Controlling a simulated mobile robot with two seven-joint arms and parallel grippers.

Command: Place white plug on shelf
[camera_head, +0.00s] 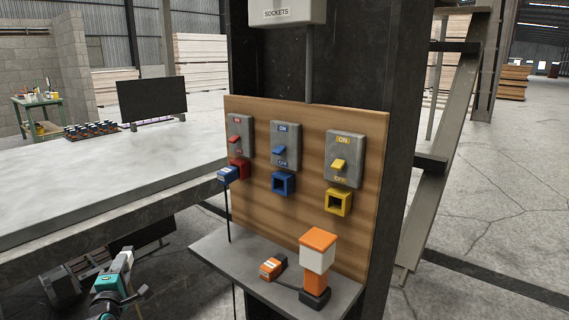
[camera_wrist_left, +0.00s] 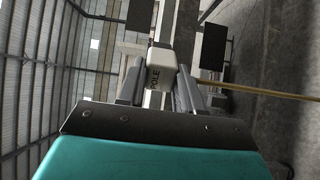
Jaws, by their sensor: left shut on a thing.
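A white plug (camera_wrist_left: 158,66) with dark lettering sits between the two fingers of my left gripper (camera_wrist_left: 160,80) in the left wrist view. My left gripper (camera_head: 124,268) is shut on it. In the head view the gripper is low at the left, below the workbench edge and left of the shelf, and the white plug shows only as a small pale shape at its tip. The dark grey shelf (camera_head: 222,250) juts out below the wooden socket panel. My right gripper is not in view.
On the shelf are an orange plug (camera_head: 272,267) and an orange-and-white block (camera_head: 318,250) on a dark base. The wooden panel (camera_head: 300,225) carries switches, a red socket (camera_head: 240,166) with a blue plug (camera_head: 228,174) at it, a blue socket (camera_head: 283,184) and a yellow socket (camera_head: 338,203). The shelf's left part is clear.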

